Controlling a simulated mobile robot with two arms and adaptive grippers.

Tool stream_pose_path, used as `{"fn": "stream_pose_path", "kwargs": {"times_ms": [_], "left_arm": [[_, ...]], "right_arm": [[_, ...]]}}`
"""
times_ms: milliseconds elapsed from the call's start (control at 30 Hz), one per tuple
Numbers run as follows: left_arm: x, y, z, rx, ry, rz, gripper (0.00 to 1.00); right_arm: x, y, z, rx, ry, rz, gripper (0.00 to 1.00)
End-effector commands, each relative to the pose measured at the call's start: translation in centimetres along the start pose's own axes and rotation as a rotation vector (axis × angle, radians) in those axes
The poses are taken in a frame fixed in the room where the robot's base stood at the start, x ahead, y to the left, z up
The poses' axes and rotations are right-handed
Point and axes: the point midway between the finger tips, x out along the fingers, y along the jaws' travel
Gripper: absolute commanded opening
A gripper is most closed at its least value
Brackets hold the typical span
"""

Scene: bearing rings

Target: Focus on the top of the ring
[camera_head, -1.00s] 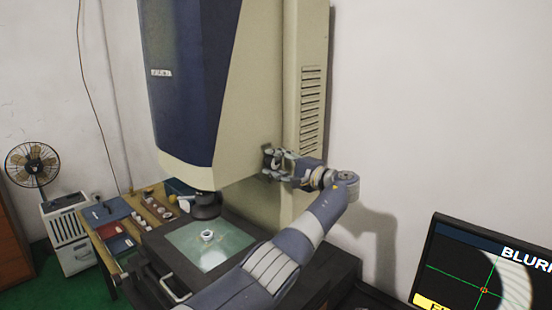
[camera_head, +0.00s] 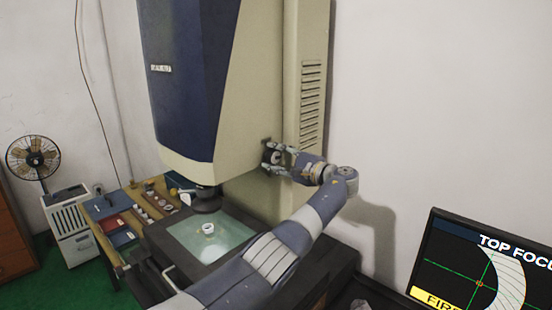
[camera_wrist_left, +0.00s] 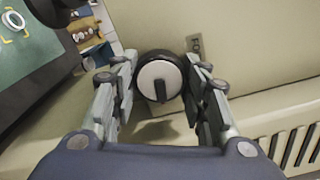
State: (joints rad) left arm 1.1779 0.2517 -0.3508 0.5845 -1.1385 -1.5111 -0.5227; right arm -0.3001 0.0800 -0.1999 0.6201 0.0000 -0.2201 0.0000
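The ring (camera_head: 208,229) is small and whitish, lying on the lit glass stage (camera_head: 190,234) under the lens. It also shows at the top left of the left wrist view (camera_wrist_left: 14,22). The round black knob with a pale face (camera_wrist_left: 160,84) is on the side of the measuring machine's head. The monitor (camera_head: 479,283) reads "TOP FOCU", cut off by the edge, above a pale striped arc with green crosshairs. My right gripper is out of view.
The tall blue and beige machine head (camera_head: 200,80) stands over the stage. The wall at right is bare.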

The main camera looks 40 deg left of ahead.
Motion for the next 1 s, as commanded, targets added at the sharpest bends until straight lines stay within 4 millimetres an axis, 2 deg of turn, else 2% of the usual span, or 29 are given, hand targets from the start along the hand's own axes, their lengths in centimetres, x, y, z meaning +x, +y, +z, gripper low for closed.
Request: {"fn": "stream_pose_path", "kwargs": {"times_ms": [33, 67, 467, 567, 900, 1000], "left_arm": [[0.0, -0.1, 0.0, -0.002, 0.001, -0.002, 0.56], [0.0, -0.1, 0.0, -0.002, 0.0, -0.002, 0.61], [-0.5, 0.0, 0.0, -0.001, 0.001, 0.0, 0.61], [-1.7, 0.0, -0.1, -0.001, 0.002, 0.0, 0.61], [-8.8, 0.0, -0.1, 0.0, 0.003, 0.0, 0.61], [-10.3, 0.0, -0.1, 0.0, 0.002, 0.0, 0.61]], "right_arm": [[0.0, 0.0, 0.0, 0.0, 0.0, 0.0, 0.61], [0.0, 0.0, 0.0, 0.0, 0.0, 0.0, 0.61], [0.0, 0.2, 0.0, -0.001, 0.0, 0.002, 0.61], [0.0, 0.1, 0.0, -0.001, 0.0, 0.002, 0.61], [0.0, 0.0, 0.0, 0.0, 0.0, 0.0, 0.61], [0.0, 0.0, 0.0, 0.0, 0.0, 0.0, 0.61]]}}
